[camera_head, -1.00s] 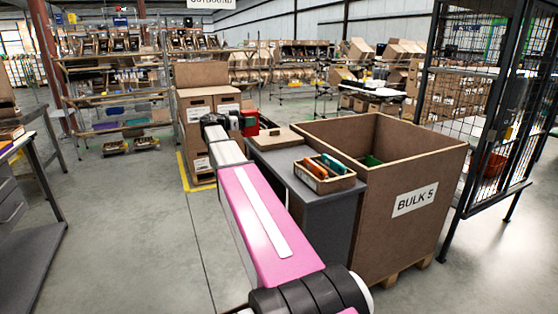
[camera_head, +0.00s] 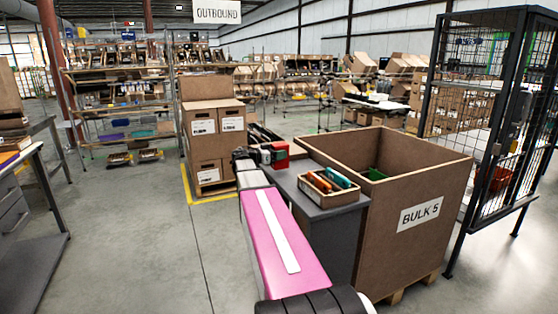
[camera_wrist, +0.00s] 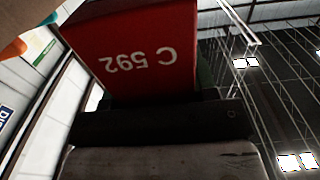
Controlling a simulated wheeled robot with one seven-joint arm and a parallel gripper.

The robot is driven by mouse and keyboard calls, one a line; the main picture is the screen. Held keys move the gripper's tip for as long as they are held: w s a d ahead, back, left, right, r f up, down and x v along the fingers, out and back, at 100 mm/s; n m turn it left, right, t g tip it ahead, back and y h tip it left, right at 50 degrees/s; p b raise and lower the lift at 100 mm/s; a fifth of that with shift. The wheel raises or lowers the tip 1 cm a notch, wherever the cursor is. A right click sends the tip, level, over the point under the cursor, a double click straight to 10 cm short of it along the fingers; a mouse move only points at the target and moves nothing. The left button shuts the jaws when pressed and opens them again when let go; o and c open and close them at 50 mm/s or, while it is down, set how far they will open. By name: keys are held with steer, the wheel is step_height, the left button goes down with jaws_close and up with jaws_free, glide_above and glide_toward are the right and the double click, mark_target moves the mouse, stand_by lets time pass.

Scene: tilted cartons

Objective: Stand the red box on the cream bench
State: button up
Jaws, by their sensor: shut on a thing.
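The red box (camera_head: 281,151) is at the far end of my outstretched arm, mostly hidden behind my gripper (camera_head: 268,155). In the wrist view the red box (camera_wrist: 140,45) fills the top middle, with the white marking "C 592" upside down. My gripper (camera_wrist: 150,122) is shut on it; the fingertips are not clearly seen. In the head view the box shows at the far left end of a dark grey bench (camera_head: 335,196). I cannot tell whether it touches that top. I cannot pick out a cream bench for certain.
A small tray (camera_head: 345,197) with orange and green things stands on the grey bench's near end. A tall open crate marked BULK 5 (camera_head: 425,240) is close on the right. Stacked cartons (camera_head: 205,145) stand behind left. The floor (camera_head: 130,240) at left is clear.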

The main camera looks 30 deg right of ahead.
steer(key=shift+f, duration=1.4)
steer(key=shift+f, duration=0.15)
steer(key=o, duration=1)
